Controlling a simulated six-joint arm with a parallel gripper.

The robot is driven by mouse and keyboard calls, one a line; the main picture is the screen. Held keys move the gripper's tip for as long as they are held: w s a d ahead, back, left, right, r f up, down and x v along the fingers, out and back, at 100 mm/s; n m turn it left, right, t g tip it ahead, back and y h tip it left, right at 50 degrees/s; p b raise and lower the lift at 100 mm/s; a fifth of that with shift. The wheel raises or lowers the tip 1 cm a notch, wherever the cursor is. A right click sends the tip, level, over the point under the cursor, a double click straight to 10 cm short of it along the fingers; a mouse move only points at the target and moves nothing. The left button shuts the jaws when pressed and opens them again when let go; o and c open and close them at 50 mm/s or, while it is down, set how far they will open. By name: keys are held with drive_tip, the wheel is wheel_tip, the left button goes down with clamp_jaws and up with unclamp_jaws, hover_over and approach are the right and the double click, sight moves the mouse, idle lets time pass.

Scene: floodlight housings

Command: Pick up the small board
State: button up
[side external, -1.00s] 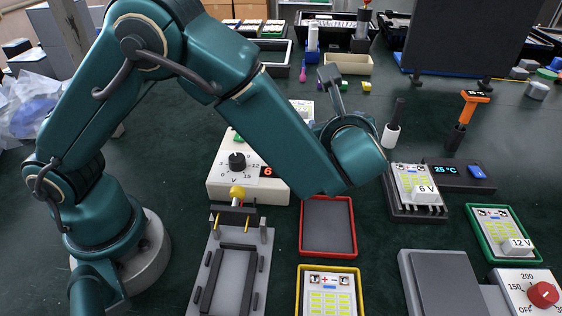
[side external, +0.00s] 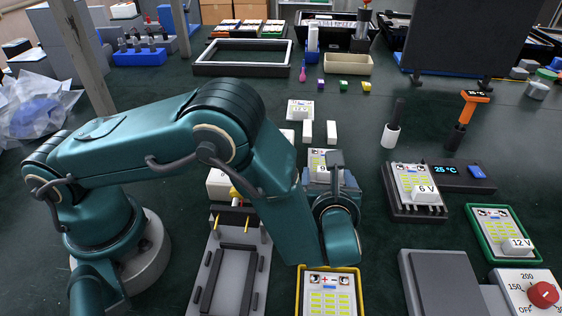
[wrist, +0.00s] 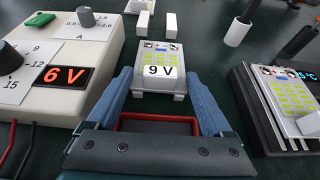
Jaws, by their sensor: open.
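A small white board marked 9 V (wrist: 159,58), with yellow pads, lies just ahead of my gripper (wrist: 159,84) in the wrist view. My gripper is open, its blue fingers either side of the board's near end. I cannot tell whether they touch it. In the side view the 9 V board (side external: 318,157) is partly hidden behind my gripper. Similar boards are a 6 V one (side external: 414,184) on a black finned block, a 12 V one (side external: 499,230) in a green tray, another 12 V one (side external: 300,108) farther back, and one in a yellow tray (side external: 328,296).
A red tray (wrist: 158,125) shows between my fingers. Two white blocks (side external: 307,131) (side external: 331,130) stand beyond the 9 V board. A power supply reading 6 V (wrist: 66,75) is close on the left. A grey fixture (side external: 232,270) lies at front. The table is clear toward the white cup (side external: 391,136).

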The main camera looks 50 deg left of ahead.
drive_tip(key=shift+c, duration=0.3)
clamp_jaws()
drive_tip(key=shift+r, duration=0.1)
drive_tip(key=shift+r, duration=0.4)
drive_tip(key=r, duration=0.3)
drive_tip(key=shift+a+r, duration=0.3)
drive_tip(key=shift+r, duration=0.1)
drive_tip(key=s+a+r, duration=0.3)
drive_tip(key=a+r, duration=0.3)
drive_tip(key=a, duration=0.4)
drive_tip(key=shift+a+r, duration=0.15)
drive_tip(key=shift+a, duration=0.2)
